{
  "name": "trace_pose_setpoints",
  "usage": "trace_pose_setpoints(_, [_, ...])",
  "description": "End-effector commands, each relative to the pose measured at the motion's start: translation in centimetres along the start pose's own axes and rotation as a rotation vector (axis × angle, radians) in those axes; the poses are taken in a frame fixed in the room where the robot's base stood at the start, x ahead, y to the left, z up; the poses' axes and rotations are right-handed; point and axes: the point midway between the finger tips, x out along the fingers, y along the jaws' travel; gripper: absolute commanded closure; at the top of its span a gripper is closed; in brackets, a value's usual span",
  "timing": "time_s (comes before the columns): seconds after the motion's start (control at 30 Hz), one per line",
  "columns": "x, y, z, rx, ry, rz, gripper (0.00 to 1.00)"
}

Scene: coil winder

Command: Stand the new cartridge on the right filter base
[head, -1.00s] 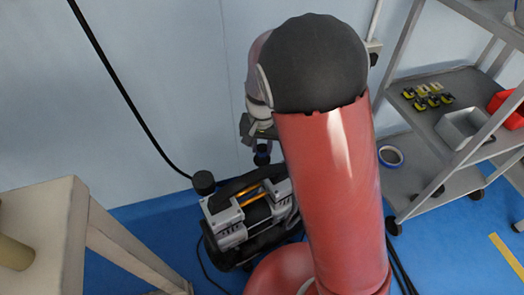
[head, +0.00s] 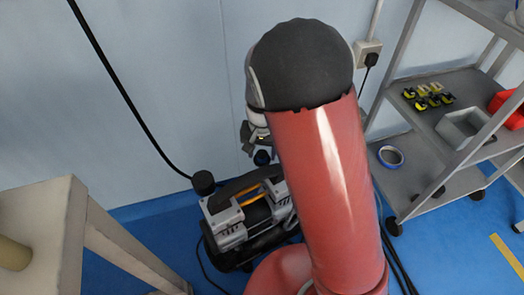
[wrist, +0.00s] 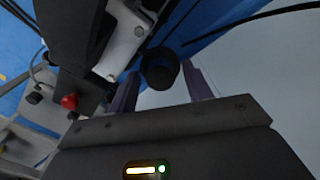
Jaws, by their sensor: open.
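The compressor (head: 240,215) stands on the floor by the wall, and a black cap-like filter (head: 204,182) shows at its left end. A dark round cartridge (head: 261,158) shows near its right end, just below my gripper (head: 257,142). In the wrist view, the dark cartridge (wrist: 160,70) appears between the two spread fingers of my gripper (wrist: 161,78), with gaps on both sides. My gripper is open. The right filter base is hidden, so I cannot tell whether the cartridge is seated on it. My red arm covers the compressor's right side.
A grey shelf cart (head: 410,190) stands at the right with a tape roll (head: 390,157) and a grey bin (head: 462,128). A pale table (head: 40,225) is at the left front. A black cable (head: 130,100) hangs along the wall. Blue floor is free between table and compressor.

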Motion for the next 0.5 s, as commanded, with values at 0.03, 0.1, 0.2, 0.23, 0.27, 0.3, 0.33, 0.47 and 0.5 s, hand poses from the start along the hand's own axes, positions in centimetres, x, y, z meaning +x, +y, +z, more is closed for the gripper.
trace_pose_setpoints(0.03, [-0.4,0.0,0.0,0.000,0.001,-0.001,0.50])
trace_pose_setpoints(0.1, [-1.0,-0.1,-0.1,-0.001,0.003,-0.003,0.50])
trace_pose_setpoints(0.2, [-2.6,-0.1,-0.1,-0.001,0.004,-0.004,0.50])
trace_pose_setpoints(0.23, [-3.3,-0.1,-0.1,-0.001,0.005,-0.004,0.50])
trace_pose_setpoints(0.27, [-4.0,0.0,-0.1,-0.001,0.004,-0.003,0.50])
trace_pose_setpoints(0.3, [-4.9,-0.1,-0.1,0.000,0.005,-0.005,0.50])
trace_pose_setpoints(0.33, [-5.6,-0.1,-0.1,-0.001,0.005,-0.005,0.50])
trace_pose_setpoints(0.47, [-8.3,-0.1,-0.1,0.000,0.004,-0.004,0.50])
trace_pose_setpoints(0.5, [-9.1,-0.1,-0.1,-0.001,0.004,-0.004,0.50])
